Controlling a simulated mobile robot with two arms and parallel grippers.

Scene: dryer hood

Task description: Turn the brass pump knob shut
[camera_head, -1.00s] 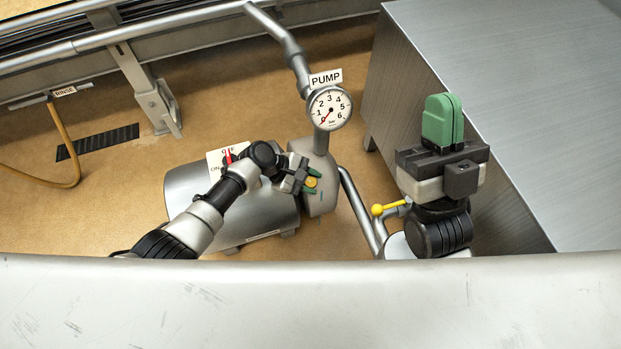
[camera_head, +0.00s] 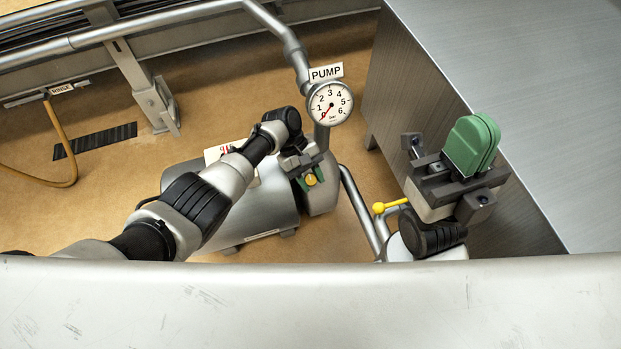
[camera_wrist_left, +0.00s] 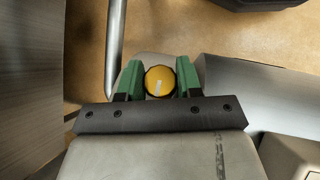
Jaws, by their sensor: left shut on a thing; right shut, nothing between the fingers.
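The brass pump knob (camera_head: 311,180) sits on the grey pump body (camera_head: 322,201), below the gauge. It shows larger in the left wrist view (camera_wrist_left: 160,81), round and yellow with a pale pointer line. My left gripper (camera_head: 310,179) is shut on the knob, with one green finger on each side of it; the fingers also show in the left wrist view (camera_wrist_left: 159,80). My right gripper (camera_head: 472,145) is at the right, shut with its green fingers together and nothing between them. The gauge (camera_head: 330,103) under the PUMP label (camera_head: 326,73) has its red needle near 0.
A yellow-tipped lever (camera_head: 380,208) stands between the pump and my right arm. A large steel box (camera_head: 540,80) fills the right side. A white curved rim (camera_head: 310,300) crosses the front. A hose (camera_head: 70,150) hangs at the left.

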